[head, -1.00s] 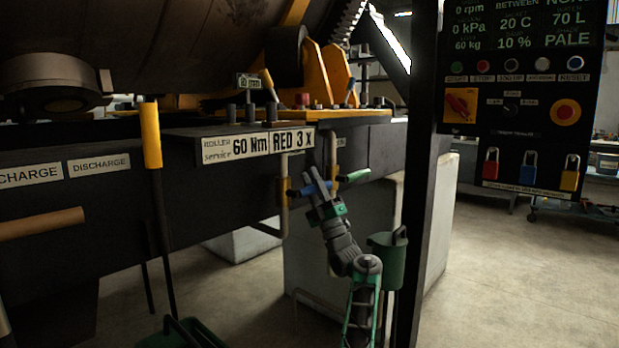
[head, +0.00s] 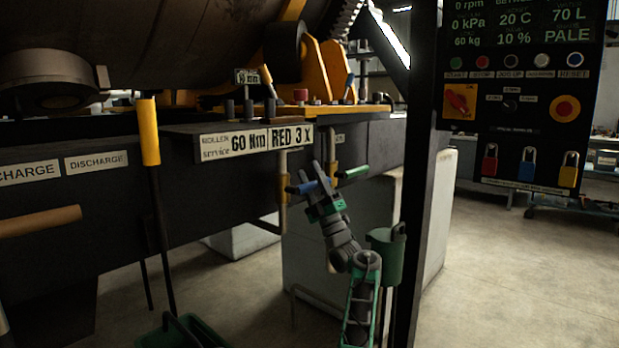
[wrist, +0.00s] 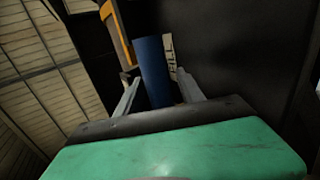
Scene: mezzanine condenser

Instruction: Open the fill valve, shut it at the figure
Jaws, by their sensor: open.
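The blue valve handle (head: 302,188) sits on a pipe below the front edge of the machine. My gripper (head: 325,170) is raised at it, with its fingers close to the handle's right end. In the wrist view the blue handle (wrist: 155,70) stands between the two spread fingers of my gripper (wrist: 156,88). I cannot tell whether either finger touches it. A partly hidden label (wrist: 172,55) lies behind the handle. A green handle (head: 353,172) is just right of my gripper. The display panel (head: 522,30) at upper right reads 70 L.
A dark post (head: 424,190) stands right of my arm. A green bucket (head: 386,258) hangs close beside my forearm. A yellow-gripped lever (head: 149,135) stands at left. Another green container (head: 182,335) is at the bottom. The floor (head: 500,270) at right is clear.

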